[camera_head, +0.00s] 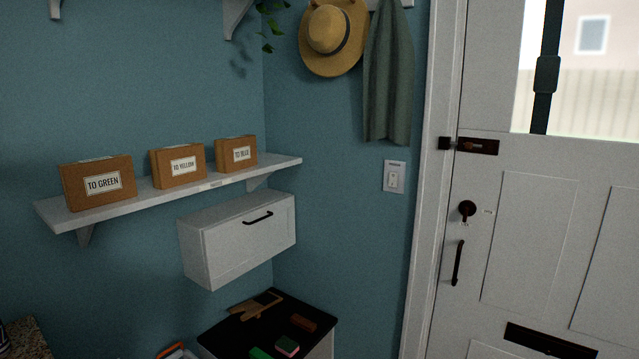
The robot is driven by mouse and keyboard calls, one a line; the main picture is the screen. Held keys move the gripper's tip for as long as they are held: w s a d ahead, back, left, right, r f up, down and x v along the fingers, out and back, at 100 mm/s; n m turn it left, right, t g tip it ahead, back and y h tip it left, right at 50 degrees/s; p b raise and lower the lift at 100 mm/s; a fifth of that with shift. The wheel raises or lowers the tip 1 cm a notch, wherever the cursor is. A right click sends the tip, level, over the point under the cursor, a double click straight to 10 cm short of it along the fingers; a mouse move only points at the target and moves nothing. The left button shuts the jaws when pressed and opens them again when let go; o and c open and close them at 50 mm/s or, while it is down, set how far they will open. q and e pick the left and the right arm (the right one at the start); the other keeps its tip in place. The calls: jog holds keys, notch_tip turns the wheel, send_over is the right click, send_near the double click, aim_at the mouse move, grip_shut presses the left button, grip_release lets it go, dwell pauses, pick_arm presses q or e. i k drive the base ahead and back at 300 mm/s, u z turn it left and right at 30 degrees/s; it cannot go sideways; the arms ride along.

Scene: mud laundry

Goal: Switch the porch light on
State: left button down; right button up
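A white wall switch plate (394,177) with a light rocker is on the blue wall, just left of the white door frame and below a hanging green cloth. A small label is at the top of the plate, too small to read. I cannot tell which way the rocker is set. The porch light itself does not show. Neither of my grippers is in view.
The white door (530,230) on the right has a latch (477,146), a knob and a handle. A hat (333,38) hangs above. A shelf (285,164) with three boxes, a wall cabinet (240,238) and a dark-topped unit (270,322) with small items stand left.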

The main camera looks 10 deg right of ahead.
aim_at(393, 177)
jog(key=z, duration=0.15)
jog(key=i, duration=1.15)
jog(key=z, duration=1.35)
jog(key=i, duration=0.55)
jog(key=z, duration=0.6)
